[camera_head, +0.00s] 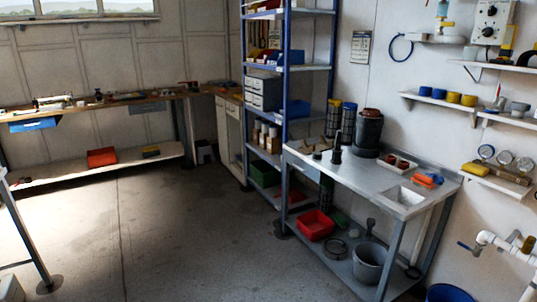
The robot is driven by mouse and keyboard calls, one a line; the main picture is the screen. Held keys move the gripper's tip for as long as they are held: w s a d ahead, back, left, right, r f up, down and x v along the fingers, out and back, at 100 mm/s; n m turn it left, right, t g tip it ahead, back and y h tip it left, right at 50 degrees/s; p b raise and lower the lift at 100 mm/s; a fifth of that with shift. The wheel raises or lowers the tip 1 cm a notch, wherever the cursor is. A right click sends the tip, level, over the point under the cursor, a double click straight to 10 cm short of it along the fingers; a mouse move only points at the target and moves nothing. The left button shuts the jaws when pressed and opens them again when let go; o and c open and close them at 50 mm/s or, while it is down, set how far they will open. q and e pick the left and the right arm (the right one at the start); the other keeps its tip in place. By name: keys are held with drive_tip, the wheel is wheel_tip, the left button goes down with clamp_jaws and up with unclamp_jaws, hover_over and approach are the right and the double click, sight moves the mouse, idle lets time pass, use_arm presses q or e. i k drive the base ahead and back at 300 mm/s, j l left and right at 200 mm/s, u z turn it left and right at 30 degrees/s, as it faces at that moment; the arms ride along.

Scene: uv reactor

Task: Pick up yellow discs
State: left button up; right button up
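Two small yellow round pieces, a left one (453,97) and a right one (469,100), stand side by side on a wall shelf at the right, beside a blue round piece (425,91). They look like short cylinders or discs; at this size I cannot tell which. A yellow object (475,169) lies on a lower wall shelf at the right; its exact shape is unclear. Neither of my grippers shows in the head view.
A metal workbench (375,181) stands below the shelves, with a dark canister (368,132) on it. A grey bucket (370,262) and a red bin (315,225) sit on its lower shelf. A blue rack (286,100) stands behind. The floor (170,230) at centre-left is clear.

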sight(454, 97)
drive_tip(key=i+z, duration=0.15)
drive_tip(key=i, duration=0.35)
drive_tip(key=i+j+z, duration=0.1)
drive_tip(key=i, duration=0.35)
drive_tip(key=i+j+z, duration=0.15)
drive_tip(key=i, duration=0.35)
drive_tip(key=i+j+z, duration=0.15)
drive_tip(key=i+j, duration=0.15)
drive_tip(key=i, duration=0.15)
drive_tip(key=i+j+z, duration=0.55)
drive_tip(key=i, duration=0.2)
